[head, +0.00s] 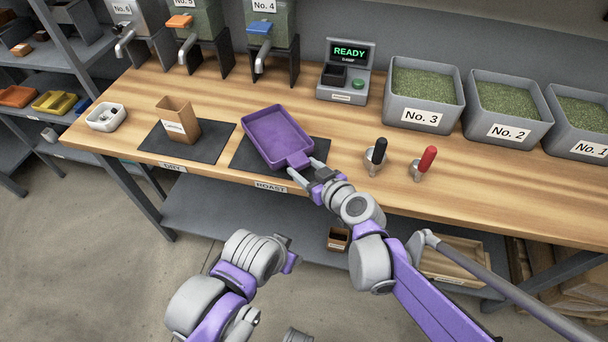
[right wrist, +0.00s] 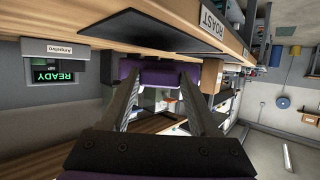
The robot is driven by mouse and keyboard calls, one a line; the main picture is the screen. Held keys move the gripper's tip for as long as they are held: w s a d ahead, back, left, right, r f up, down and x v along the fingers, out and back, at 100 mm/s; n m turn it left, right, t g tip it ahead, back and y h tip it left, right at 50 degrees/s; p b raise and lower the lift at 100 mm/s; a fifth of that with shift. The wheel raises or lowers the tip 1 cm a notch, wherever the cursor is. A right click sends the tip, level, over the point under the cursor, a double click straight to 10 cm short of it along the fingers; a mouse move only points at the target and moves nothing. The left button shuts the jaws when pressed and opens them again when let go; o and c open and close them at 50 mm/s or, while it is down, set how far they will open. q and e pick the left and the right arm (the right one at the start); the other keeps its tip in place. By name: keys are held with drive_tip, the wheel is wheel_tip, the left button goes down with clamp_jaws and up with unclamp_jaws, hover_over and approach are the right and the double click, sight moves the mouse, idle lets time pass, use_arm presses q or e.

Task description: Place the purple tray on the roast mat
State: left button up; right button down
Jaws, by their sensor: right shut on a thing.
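The purple tray (head: 277,134) is over the roast mat (head: 318,150), the dark mat with the ROAST label. It appears empty and sits at an angle to the mat, reaching past its back edge. My right gripper (head: 305,168) is shut on the tray's handle at the front right. In the right wrist view the purple tray (right wrist: 152,76) shows between the fingers, close to the dark roast mat (right wrist: 165,32). I cannot tell whether the tray touches the mat. My left arm is low at the front, off the table; its fingers cannot be made out.
A brown box (head: 178,120) stands on the dry mat (head: 210,150) to the left, with a white dish (head: 106,117) beyond. A scale (head: 345,75) reading READY is behind. Black-handled (head: 376,155) and red-handled (head: 424,162) scoops lie right. Bean bins (head: 423,92) line the back.

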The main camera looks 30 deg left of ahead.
sight(305, 177)
wheel_tip(305, 177, down, 3)
drive_tip(key=shift+f, duration=0.2)
drive_tip(key=shift+c, duration=0.6)
unclamp_jaws()
drive_tip(key=shift+b, duration=0.3)
drive_tip(key=shift+r, duration=0.1)
drive_tip(key=p+v, duration=0.1)
drive_tip(key=v, duration=1.1)
